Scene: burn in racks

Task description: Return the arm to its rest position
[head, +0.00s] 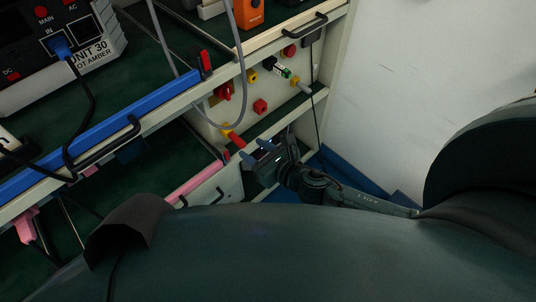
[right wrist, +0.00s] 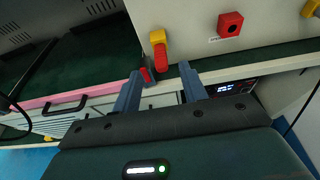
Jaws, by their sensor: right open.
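My right gripper (head: 262,157) is in the middle of the head view, in front of the rack's lower shelf, at the end of my outstretched right arm. Its two fingers also show in the right wrist view (right wrist: 160,76). They stand well apart with nothing clamped between them. Beyond the fingertips, a yellow and red plug-like part (right wrist: 160,50) sits on the pale rack panel (right wrist: 195,20). A small red piece (right wrist: 147,75) shows between the fingers, near the shelf edge; whether a finger touches it I cannot tell. My left gripper is not in view.
The rack's right post (head: 325,65) and handle (head: 291,34) stand above my right gripper. Shelves with a blue rail (head: 100,120), a pink rail (head: 195,183) and a power unit (head: 60,50) fill the left. A black cable hangs by the post. Pale floor lies right.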

